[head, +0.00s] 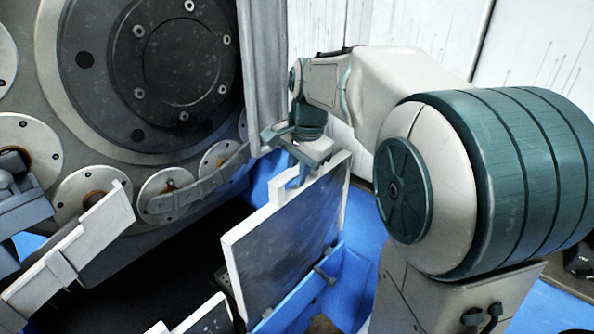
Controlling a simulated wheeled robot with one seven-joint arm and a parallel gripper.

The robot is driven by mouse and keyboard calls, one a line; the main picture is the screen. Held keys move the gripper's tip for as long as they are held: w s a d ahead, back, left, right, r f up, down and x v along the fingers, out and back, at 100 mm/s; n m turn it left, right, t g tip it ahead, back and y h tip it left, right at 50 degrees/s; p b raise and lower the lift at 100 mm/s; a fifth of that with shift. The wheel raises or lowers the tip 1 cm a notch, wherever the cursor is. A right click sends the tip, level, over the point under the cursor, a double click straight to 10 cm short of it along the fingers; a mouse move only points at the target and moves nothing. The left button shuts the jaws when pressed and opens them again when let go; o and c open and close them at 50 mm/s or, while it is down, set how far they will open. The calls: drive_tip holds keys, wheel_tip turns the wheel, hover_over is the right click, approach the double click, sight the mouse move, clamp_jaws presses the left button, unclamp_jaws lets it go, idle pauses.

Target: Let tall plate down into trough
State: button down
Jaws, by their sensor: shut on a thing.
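The tall plate (285,242) is a dark grey panel with pale edges and a raised tab on its top edge. It stands upright, slightly angled, in the middle of the head view. My gripper (296,182) is above it, shut on its top edge near the tab; the fingertips are partly hidden. A blue wall (332,268), which looks like the trough's side, runs along the plate's lower right. The plate's bottom edge is near this wall. I cannot tell whether it touches the floor of the trough.
A large round grinder (140,75) with bolted discs fills the left. Pale bracket plates (85,245) stick out at lower left. Another pale-edged plate (208,318) shows at the bottom. White panels (540,40) stand behind my arm. The dark gap below the grinder is hard to read.

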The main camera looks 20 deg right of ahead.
drive_tip(key=shift+s+d+r, duration=0.15)
drive_tip(key=shift+s+d, duration=0.2)
drive_tip(key=shift+s, duration=0.15)
idle(0.8)
drive_tip(key=c, duration=1.3)
unclamp_jaws()
drive_tip(key=shift+c, duration=0.2)
wheel_tip(320, 180, up, 14)
drive_tip(key=s+d+p, duration=0.1)
drive_tip(key=s, duration=0.1)
drive_tip(key=shift+d+f+p, duration=0.15)
drive_tip(key=shift+f+p, duration=0.1)
drive_tip(key=shift+p, duration=0.1)
drive_tip(key=shift+s, duration=0.15)
drive_tip(key=s+a+f+n+t+h+p, duration=0.1)
drive_tip(key=s+f+n+p, duration=0.3)
drive_tip(key=s+f+n, duration=0.7)
drive_tip(key=s+a+f, duration=0.1)
drive_tip(key=s+f, duration=0.3)
drive_tip(key=shift+f, duration=0.15)
